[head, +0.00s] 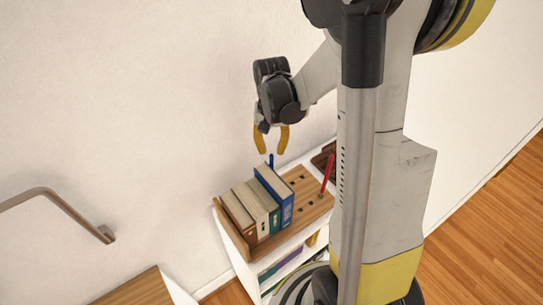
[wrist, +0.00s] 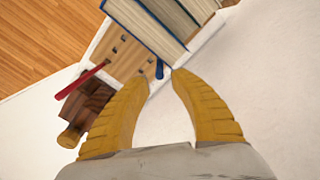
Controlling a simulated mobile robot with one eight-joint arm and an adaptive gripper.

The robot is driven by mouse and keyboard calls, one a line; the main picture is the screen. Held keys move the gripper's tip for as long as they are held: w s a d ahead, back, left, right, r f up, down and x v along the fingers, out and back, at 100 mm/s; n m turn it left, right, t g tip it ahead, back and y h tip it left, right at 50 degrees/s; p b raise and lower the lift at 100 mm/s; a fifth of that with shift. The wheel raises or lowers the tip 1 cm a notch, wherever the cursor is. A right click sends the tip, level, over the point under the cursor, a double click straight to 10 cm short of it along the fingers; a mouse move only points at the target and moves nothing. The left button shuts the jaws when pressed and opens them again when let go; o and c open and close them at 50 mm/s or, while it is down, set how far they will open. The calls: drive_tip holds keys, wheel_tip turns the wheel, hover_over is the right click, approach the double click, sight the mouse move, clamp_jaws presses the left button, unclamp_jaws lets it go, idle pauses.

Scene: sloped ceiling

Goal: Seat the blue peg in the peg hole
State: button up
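The blue peg (head: 271,160) stands at the wall side of the shelf top, close beside the books. In the wrist view the blue peg (wrist: 159,70) shows just beyond my fingertips, near the right one. The wooden peg board (head: 308,186) has several dark holes, seen also in the wrist view (wrist: 127,58). In the wrist view the fingertips (wrist: 160,75) are also apart.
Several books (head: 258,208) stand upright on the wooden top, left of the board. A dark brown wooden object (wrist: 84,108) lies beyond the red peg. The white wall is close behind my gripper. A handrail (head: 60,203) is at the left.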

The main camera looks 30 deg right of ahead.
wheel_tip(320, 180, up, 7)
drive_tip(key=s+a+r+n+t, duration=0.7)
drive_tip(key=s+a, duration=0.4)
drive_tip(key=a, duration=0.2)
drive_tip(key=shift+a+r, duration=0.25)
drive_tip(key=shift+r, duration=0.65)
